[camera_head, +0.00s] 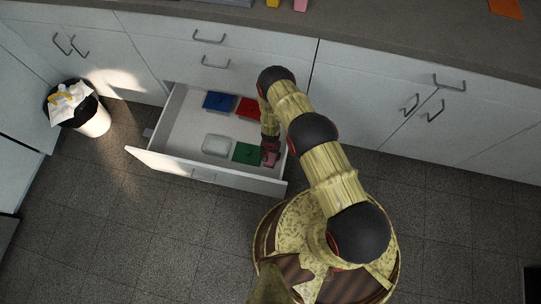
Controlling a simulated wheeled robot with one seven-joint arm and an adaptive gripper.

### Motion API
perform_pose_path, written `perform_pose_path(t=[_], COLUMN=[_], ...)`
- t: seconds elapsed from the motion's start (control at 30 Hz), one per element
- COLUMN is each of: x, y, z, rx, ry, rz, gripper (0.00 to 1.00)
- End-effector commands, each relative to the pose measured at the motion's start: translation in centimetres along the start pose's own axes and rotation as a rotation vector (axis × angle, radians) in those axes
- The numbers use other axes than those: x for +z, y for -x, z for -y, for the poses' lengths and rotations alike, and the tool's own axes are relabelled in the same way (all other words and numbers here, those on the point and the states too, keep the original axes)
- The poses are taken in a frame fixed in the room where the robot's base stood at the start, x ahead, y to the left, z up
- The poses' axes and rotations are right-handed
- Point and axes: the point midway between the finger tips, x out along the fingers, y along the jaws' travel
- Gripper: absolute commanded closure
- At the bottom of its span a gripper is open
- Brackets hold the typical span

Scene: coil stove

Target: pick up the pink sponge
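A small pink block (269,159), which looks like the pink sponge, is in the open drawer (176,124) at its front right corner, right of a green item. My gripper (270,151) reaches down into the drawer at this block and partly covers it. The fingers are small and dark here, so I cannot tell whether they are open or shut, or whether they touch the block. Another pink object (300,5) stands on the counter, cut off by the top edge of the picture.
The drawer also holds a blue item (218,101), a red item (248,107), a green item (247,153) and a pale clear container (216,145). The drawer front and right wall are close to my gripper. A bin (93,117) stands at left. Open floor lies before the drawer.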

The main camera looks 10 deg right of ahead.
Motion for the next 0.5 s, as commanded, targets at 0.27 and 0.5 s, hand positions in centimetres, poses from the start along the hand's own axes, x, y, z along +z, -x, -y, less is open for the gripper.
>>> perform_pose_path(t=[0.27, 0.5], x=[0.1, 0.1], y=[-3.3, -3.1], z=[0.0, 0.0], rx=[0.000, 0.000], ry=[0.000, 0.000], rz=[0.001, 0.001], gripper=[0.52, 0.55])
